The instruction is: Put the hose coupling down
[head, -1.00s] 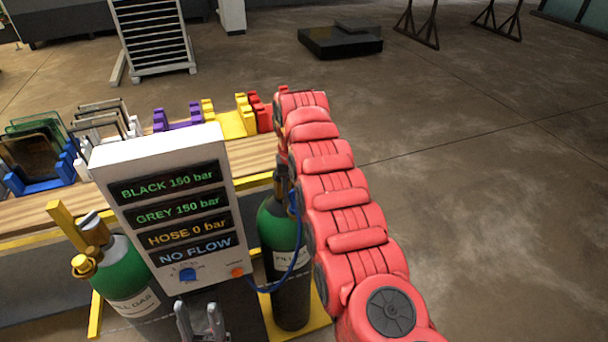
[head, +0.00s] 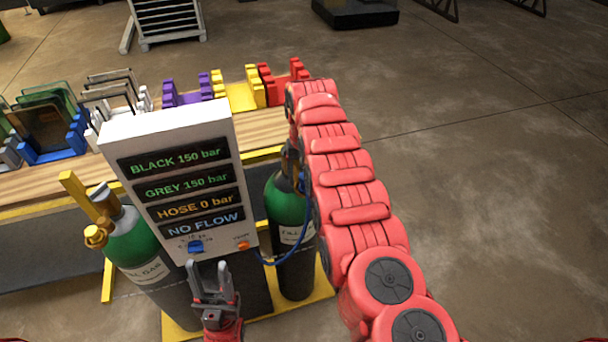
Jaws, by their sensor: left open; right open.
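My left gripper (head: 214,283), grey-fingered on a red wrist, is open and empty in front of the lower edge of the white panel box (head: 170,126). A blue hose (head: 292,252) loops from beneath the box up along this cylinder towards that gripper. The hose coupling itself cannot be made out. The box reads HOSE 0 bar and NO FLOW.
A second green cylinder (head: 135,240) with a yellow-capped valve stands left of the box. Behind is a wooden bench (head: 50,183) with coloured racks, including yellow (head: 240,97) and purple (head: 187,92). The floor to the right of my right arm is clear.

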